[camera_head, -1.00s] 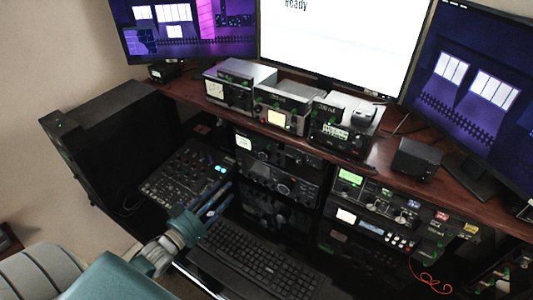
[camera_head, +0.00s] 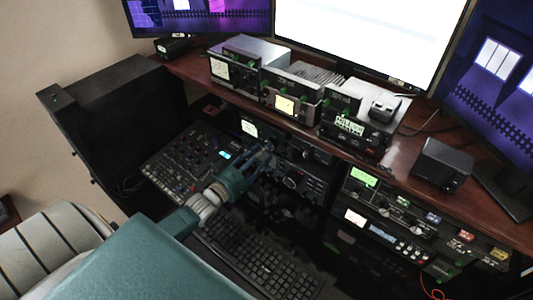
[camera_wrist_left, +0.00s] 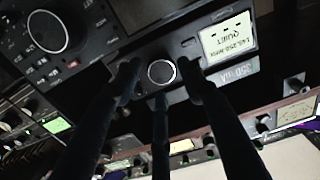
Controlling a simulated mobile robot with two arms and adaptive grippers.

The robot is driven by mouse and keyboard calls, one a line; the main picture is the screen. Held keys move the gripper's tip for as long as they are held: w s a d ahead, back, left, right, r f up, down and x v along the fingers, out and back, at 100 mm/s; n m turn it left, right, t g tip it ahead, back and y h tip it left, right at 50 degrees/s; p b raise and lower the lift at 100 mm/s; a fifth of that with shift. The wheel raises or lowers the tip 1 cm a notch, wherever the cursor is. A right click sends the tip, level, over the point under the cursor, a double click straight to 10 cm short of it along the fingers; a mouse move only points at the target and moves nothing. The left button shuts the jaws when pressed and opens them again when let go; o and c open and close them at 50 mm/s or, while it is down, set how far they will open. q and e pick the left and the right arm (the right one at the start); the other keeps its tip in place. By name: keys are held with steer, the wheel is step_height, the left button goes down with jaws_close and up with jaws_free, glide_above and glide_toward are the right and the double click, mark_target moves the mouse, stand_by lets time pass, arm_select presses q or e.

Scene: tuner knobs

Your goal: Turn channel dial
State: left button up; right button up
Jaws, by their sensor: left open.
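In the left wrist view, a round dark knob with a pale ring (camera_wrist_left: 161,72) sits on a black radio panel, next to a lit label window (camera_wrist_left: 228,38). My left gripper (camera_wrist_left: 160,82) has its three dark fingers apart, with tips around the knob's sides and near edge. I cannot tell whether they touch it. In the head view my left gripper (camera_head: 264,154) reaches the front of the radio unit with a small lit window (camera_head: 249,128), under the desk shelf. Its fingers hide the knob there. My right gripper is not in view.
A larger dial (camera_wrist_left: 47,32) is on the neighbouring panel. A mixer panel (camera_head: 187,160) lies left of my arm, and a keyboard (camera_head: 260,258) lies below it. The wooden shelf (camera_head: 402,150) with several radios overhangs close above the gripper.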

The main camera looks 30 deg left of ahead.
arm_select(q)
steer(key=shift+w+d+b, duration=0.1)
steer(key=shift+w+b, duration=0.2)
steer(key=shift+w, duration=0.9)
steer(key=c, duration=0.8)
steer(key=shift+c, duration=0.2)
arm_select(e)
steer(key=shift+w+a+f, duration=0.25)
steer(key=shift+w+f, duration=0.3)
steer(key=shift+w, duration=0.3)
arm_select(q)
steer(key=shift+m, duration=0.4)
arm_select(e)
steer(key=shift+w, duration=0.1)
arm_select(q)
steer(key=shift+a+m+b, duration=0.15)
steer(key=shift+m+b, duration=0.6)
steer(key=shift+m, duration=2.95)
steer(key=shift+a+m+b, duration=0.1)
steer(key=shift+m+b, duration=0.6)
steer(key=shift+m, duration=3)
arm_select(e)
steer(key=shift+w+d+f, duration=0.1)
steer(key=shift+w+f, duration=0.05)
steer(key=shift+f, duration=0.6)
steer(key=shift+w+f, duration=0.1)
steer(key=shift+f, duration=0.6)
